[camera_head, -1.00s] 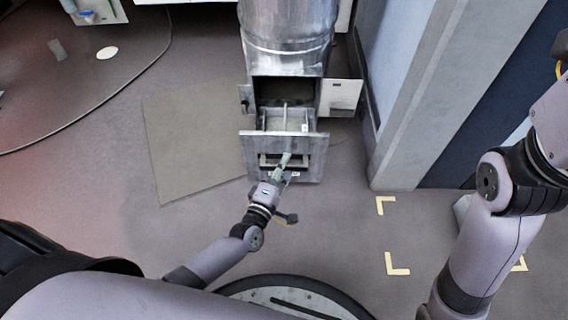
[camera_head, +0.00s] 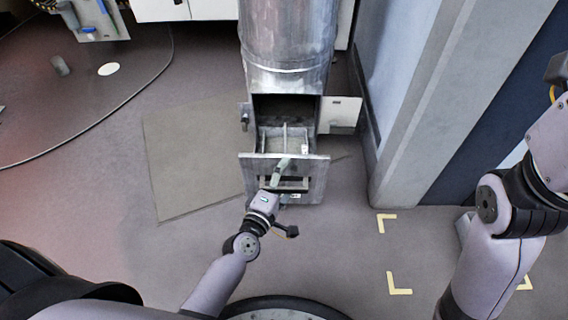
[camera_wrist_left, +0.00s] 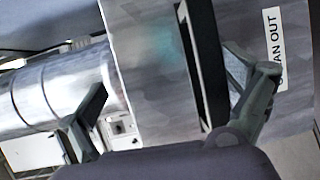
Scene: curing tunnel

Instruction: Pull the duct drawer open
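The duct drawer (camera_head: 245,170) stands partly pulled out of the foot of the metal duct (camera_head: 285,50). Its tray shows behind the upright front panel. A handle (camera_head: 305,184) crosses the front panel, and it shows as a dark bar in the left wrist view (camera_wrist_left: 207,60). My left gripper (camera_head: 282,168) is over the front panel at the handle, partly hiding it. In the left wrist view its two fingers (camera_wrist_left: 165,100) are wide apart, with nothing clamped between them. Whether a finger touches the drawer I cannot tell. My right arm is at the right edge; its gripper is out of view.
A small hatch door (camera_head: 340,114) stands open to the right of the duct opening. A pale wall column (camera_head: 430,110) rises right of the duct. A flat floor panel (camera_head: 190,165) lies to the left. Yellow corner marks (camera_head: 399,290) are on clear floor.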

